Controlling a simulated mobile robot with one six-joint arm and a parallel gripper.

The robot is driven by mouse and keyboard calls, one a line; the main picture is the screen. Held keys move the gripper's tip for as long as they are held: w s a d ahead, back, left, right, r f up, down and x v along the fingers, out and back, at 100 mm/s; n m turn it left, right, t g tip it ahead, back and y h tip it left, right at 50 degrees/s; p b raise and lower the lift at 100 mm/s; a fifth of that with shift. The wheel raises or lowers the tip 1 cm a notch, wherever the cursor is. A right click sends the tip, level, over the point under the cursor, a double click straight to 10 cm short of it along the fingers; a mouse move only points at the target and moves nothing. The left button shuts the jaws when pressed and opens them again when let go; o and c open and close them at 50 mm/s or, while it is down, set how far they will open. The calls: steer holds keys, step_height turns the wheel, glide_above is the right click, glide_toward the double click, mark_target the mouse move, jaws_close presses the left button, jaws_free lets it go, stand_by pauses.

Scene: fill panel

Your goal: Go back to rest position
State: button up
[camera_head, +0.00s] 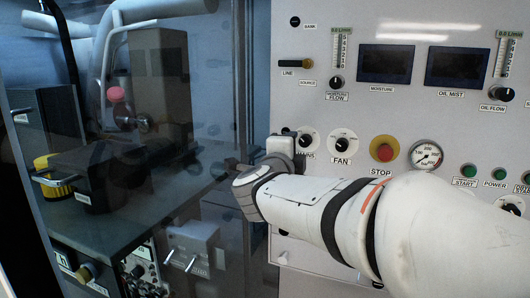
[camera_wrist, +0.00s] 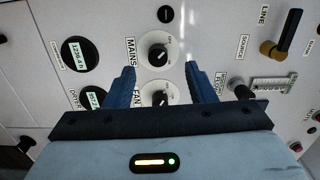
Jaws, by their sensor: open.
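My gripper shows in the wrist view (camera_wrist: 160,88) with its two blue fingers wide apart and nothing between them. It faces the white control panel (camera_wrist: 215,20). The black MAINS knob (camera_wrist: 158,53) lies in the gap between the fingers as seen from the wrist, and the FAN knob (camera_wrist: 155,95) is partly hidden by the gripper body. In the head view my white arm reaches in from the lower right, and its wrist is in front of the panel just below the MAINS knob (camera_head: 304,140).
The panel holds a red STOP button (camera_head: 384,149), a pressure gauge (camera_head: 426,155), the LINE lever (camera_head: 295,64), the FAN knob (camera_head: 342,146) and two dark displays (camera_head: 385,64). A glass-fronted cabinet with a dark shelf (camera_head: 125,220) stands at the left.

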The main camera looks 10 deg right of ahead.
steer(key=s+a+f+n+g+y, duration=0.2)
steer(key=s+a+f+n+y, duration=0.15)
steer(key=f+n+y, duration=0.35)
steer(key=s+a+f+n+g+y, duration=0.25)
steer(key=s+f+n, duration=0.2)
steer(key=n, duration=0.55)
steer(key=s+d+f+n+g+h, duration=0.1)
steer(key=s+d+f+n+g, duration=0.1)
steer(key=s+d+f+g, duration=0.2)
steer(key=s+d+f+n+g+h, duration=0.1)
steer(key=s+d+f+n+g, duration=0.2)
steer(key=s+f, duration=0.7)
steer(key=s+d+g, duration=0.1)
steer(key=s+d, duration=0.1)
steer(key=shift+d+f+b, duration=0.2)
steer(key=shift+d+b, duration=0.15)
steer(key=shift+g, duration=0.25)
